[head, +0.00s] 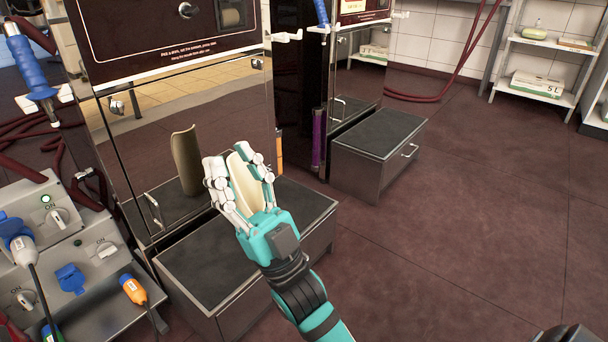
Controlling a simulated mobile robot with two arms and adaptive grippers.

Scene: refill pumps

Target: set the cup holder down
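My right gripper (237,162) is in the middle left of the head view, above the grey step in front of the near pump. Its white fingers lie on both sides of a cream, curved, shell-like piece, which I take to be the cup holder (246,185). The fingers appear closed on it, and its lower end is hidden in the hand. It is held tilted, with its top end pointing up and away. A brownish curved shape (187,160) in the mirrored pump door looks like its reflection. My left gripper is not in view.
The near step (205,262) has a bare dark top. A second drawer-like step (378,133) stands by the farther pump. Grey switch boxes with plugs (60,240) fill the lower left. A white shelf (545,95) stands at the back right. The floor (460,220) to the right is clear.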

